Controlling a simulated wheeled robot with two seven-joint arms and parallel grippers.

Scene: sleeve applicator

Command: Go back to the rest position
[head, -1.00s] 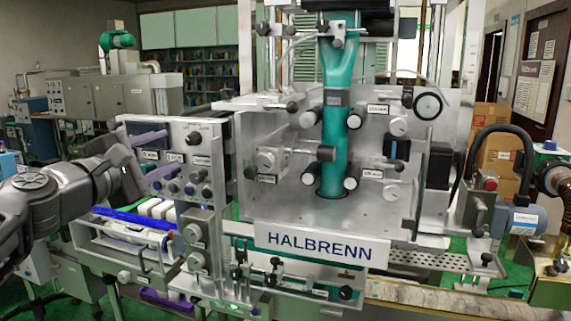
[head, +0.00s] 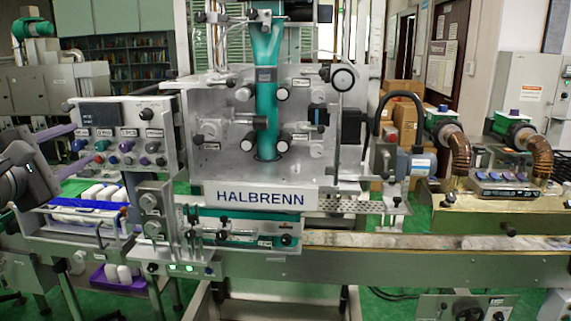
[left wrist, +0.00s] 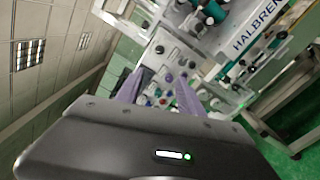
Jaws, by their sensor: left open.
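My left gripper (head: 82,146) is at the left edge of the head view. Its two purple fingers are apart with nothing between them. They are in front of the control panel (head: 128,118) of the sleeve machine; I cannot tell how small the gap is. In the left wrist view the open fingers (left wrist: 160,76) point at the same panel (left wrist: 182,50) with its coloured knobs. The machine, with its HALBRENN sign (head: 260,198) and teal sleeve column (head: 266,110), stands in the middle. My right gripper is not in view.
A tray with white rolls and a blue bar (head: 85,204) sits below the panel at left. A purple bin (head: 118,278) is under it. A conveyor (head: 400,242) runs right from the machine, with a brass-coloured unit and ribbed hoses (head: 458,155) behind it. Green floor shows below.

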